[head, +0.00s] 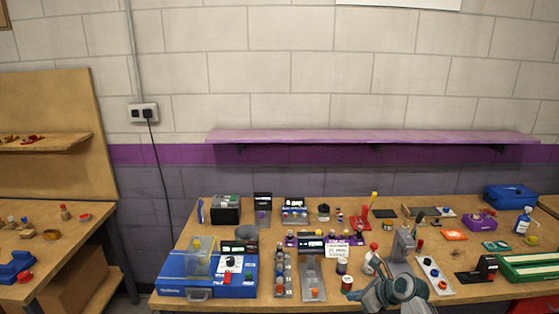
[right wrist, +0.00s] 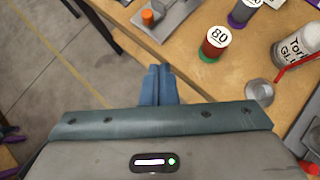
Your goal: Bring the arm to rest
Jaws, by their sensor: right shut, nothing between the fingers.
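My right gripper (head: 354,295) is low at the front edge of the workbench, its arm coming in from the bottom right. In the right wrist view its blue fingers (right wrist: 161,83) are together with nothing between them. They are over the bench's front edge, apart from the objects around them. A grey plate with an orange knob (head: 313,279) stands to the left of the gripper; its near end also shows in the right wrist view (right wrist: 166,22). My left gripper is not in view.
A red and green cylinder marked 80 (right wrist: 214,42) stands close to the fingers. A glue bottle (right wrist: 297,50) and a small metal cup (right wrist: 259,91) are farther right. A blue case (head: 200,288) and several devices crowd the workbench (head: 480,290). Open floor (right wrist: 50,60) lies left of the bench.

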